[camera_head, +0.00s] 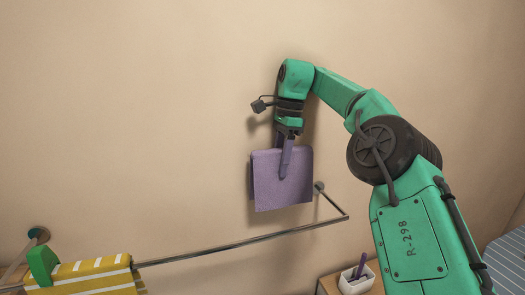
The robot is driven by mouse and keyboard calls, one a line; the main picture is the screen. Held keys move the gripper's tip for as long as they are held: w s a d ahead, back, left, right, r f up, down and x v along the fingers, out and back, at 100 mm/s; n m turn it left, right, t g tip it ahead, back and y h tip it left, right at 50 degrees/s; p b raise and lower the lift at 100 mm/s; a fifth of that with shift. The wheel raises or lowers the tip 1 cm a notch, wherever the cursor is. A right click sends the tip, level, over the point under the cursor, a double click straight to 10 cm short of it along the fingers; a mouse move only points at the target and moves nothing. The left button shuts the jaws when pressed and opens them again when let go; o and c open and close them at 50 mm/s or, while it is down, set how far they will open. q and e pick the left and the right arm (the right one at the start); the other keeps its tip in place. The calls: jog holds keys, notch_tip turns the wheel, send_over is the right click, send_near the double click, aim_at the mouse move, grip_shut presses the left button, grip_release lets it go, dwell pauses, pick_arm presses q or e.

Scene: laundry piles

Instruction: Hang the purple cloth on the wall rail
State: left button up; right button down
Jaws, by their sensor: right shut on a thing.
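The purple cloth (272,194) hangs folded, with its top edge pinched in my right gripper (285,168). My right gripper points down and is shut on the cloth. The wall rail (240,243) is a thin metal bar running across the lower picture, bent back to a wall mount (319,187) at its right end. The cloth's lower edge shows a little above the bar in the picture, with a gap between. How far the cloth is from the wall is hard to tell. My left gripper is not in view.
A yellow cloth with white stripes (95,277) hangs over the left part of the rail, with a green piece (42,263) at its corner. The rail between striped cloth and right bend is bare.

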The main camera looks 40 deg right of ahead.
jog(key=shift+s+r+t, duration=0.2)
jog(key=shift+r+t, duration=0.1)
jog(key=shift+r, duration=0.05)
jog(key=s, duration=0.4)
jog(key=shift+a+r, duration=0.15)
jog(key=shift+r, duration=0.1)
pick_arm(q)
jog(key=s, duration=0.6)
pick_arm(e)
jog(key=shift+s, duration=0.35)
send_over(297, 231)
jog(key=f+b, duration=0.1)
jog(key=f, duration=0.1)
jog(key=f+b, duration=0.2)
jog(key=f, duration=0.1)
jog(key=shift+w+d+f, duration=0.25)
jog(key=shift+w+f, duration=0.05)
jog(key=shift+f, duration=0.05)
jog(key=shift+s+f+b, duration=0.1)
jog(key=shift+f+b, duration=0.55)
jog(key=shift+f, duration=0.1)
jog(key=shift+f+b, duration=2.1)
jog(key=shift+f, duration=1.65)
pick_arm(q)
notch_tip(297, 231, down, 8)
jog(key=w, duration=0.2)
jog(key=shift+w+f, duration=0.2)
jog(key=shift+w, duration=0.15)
